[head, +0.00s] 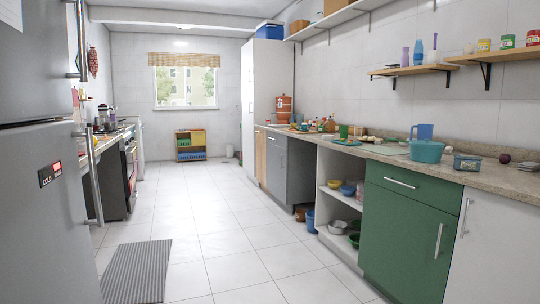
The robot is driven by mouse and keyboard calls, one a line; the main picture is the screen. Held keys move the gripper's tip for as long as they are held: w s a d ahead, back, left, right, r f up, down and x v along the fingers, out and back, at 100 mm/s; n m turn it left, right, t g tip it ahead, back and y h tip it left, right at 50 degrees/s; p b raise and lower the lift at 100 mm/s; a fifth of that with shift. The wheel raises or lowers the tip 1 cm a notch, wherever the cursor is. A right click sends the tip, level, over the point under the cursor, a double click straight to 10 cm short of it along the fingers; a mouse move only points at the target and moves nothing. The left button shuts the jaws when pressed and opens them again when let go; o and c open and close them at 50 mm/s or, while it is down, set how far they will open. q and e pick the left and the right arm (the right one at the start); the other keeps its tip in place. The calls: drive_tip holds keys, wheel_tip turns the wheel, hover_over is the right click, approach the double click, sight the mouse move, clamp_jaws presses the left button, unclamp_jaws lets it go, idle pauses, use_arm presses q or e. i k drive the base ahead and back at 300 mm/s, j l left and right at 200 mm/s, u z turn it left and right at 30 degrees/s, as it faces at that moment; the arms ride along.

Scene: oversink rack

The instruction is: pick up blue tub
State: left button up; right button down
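A round teal-blue tub (426,152) with small handles sits on the right-hand counter. A small rectangular container with blue edging (467,163) stands right of it on the same counter. A blue bucket (310,221) is on the floor beside the open shelves, partly hidden. Which of these is the task's blue tub I cannot tell for certain. Neither of my grippers is in view.
The stone counter (375,151) also holds a blue jug (422,132) just behind the teal tub. A green cabinet (405,232) stands below. A fridge (50,150) fills the left. The tiled floor between is clear, with a ribbed mat (137,271).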

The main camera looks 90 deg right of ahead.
sight(461, 163)
drive_tip(key=z, duration=2.7)
drive_tip(key=i+z, duration=0.1)
drive_tip(key=z, duration=0.3)
drive_tip(key=j+z, duration=0.1)
drive_tip(key=z, duration=0.35)
drive_tip(key=i+z, duration=0.1)
drive_tip(key=z, duration=0.3)
